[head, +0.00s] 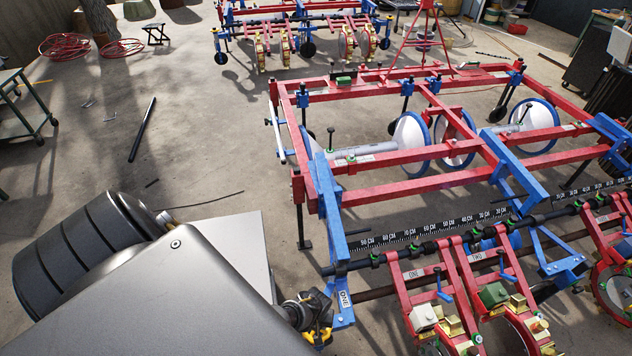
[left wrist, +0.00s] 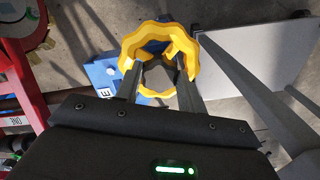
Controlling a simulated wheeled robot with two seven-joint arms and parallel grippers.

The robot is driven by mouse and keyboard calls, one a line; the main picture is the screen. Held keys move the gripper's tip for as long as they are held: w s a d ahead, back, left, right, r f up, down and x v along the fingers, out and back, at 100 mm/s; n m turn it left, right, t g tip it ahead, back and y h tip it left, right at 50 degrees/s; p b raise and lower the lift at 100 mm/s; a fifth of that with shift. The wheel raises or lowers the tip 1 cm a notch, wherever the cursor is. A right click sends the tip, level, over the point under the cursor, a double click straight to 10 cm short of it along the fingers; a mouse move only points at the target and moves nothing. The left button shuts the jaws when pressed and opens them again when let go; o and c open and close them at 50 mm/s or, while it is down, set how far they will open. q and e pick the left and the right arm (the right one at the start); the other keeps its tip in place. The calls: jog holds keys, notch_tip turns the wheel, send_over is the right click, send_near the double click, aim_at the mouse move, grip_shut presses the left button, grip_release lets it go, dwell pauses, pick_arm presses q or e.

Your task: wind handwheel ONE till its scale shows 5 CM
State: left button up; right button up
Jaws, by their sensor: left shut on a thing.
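Handwheel ONE (left wrist: 133,45) is a yellow ring with a scalloped rim in the left wrist view. My left gripper (left wrist: 160,76) has its two fingers on it and is shut on it. In the head view small yellow parts of the handwheel (head: 318,337) show at the end of my left arm, beside a blue plate (head: 344,308) labelled ONE. A black scale bar (head: 420,233) with white marks, from 90 CM down toward 30 CM, lies along the red frame. No pointer reading for handwheel ONE is legible. My right gripper is not in view.
The red and blue planter frame (head: 400,180) fills the right, with several row units (head: 440,290) in front. A second planter (head: 300,30) stands behind.

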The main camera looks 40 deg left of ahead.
pick_arm(q)
jog(key=n, duration=0.5)
jog(key=shift+n, duration=0.3)
jog(key=shift+w+n+b, duration=0.1)
jog(key=shift+n+b, duration=0.2)
jog(key=shift+n, duration=1.9)
jog(key=o, duration=1)
jog(key=shift+c, duration=0.2)
